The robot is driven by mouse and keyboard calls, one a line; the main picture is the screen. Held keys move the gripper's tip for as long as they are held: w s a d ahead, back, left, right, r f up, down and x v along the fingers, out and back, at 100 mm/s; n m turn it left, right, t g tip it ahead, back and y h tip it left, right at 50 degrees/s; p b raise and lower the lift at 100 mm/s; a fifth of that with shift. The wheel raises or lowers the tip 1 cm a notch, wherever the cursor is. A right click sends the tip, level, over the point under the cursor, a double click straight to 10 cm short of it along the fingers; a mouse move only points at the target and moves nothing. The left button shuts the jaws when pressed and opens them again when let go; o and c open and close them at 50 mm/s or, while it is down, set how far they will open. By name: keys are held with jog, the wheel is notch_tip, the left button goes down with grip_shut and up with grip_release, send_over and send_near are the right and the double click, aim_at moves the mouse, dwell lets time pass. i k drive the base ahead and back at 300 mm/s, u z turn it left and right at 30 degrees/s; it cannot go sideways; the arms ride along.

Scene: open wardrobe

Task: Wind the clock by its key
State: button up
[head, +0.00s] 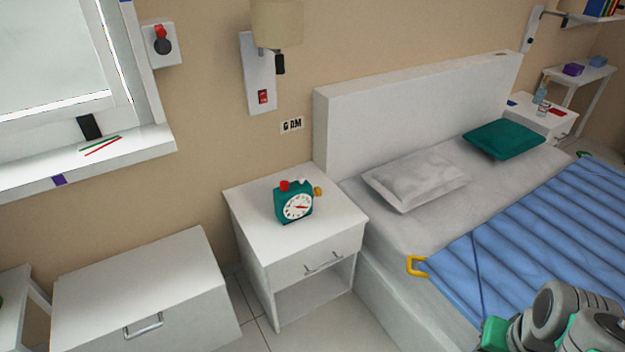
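A small teal alarm clock (278,211) with a white round face stands upright on top of the white nightstand (252,228). It has a red piece and a white piece on its top. A yellow-orange knob, which looks like the key (318,191), sticks out at its right side. My arm shows in the bottom right corner, over the bed, well apart from the clock. My gripper's fingers cannot be made out there.
The bed with a blue cover (540,225) and a yellow handle (415,266) is right of the nightstand. A white chest (150,290) stands left. A wall lamp (277,22) hangs above. The nightstand top around the clock is clear.

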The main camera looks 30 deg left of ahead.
aim_at(318, 190)
jog(key=u, duration=0.35)
jog(key=i, duration=0.8)
jog(key=u, duration=1.45)
jog(key=i, duration=0.65)
jog(key=u, duration=0.7)
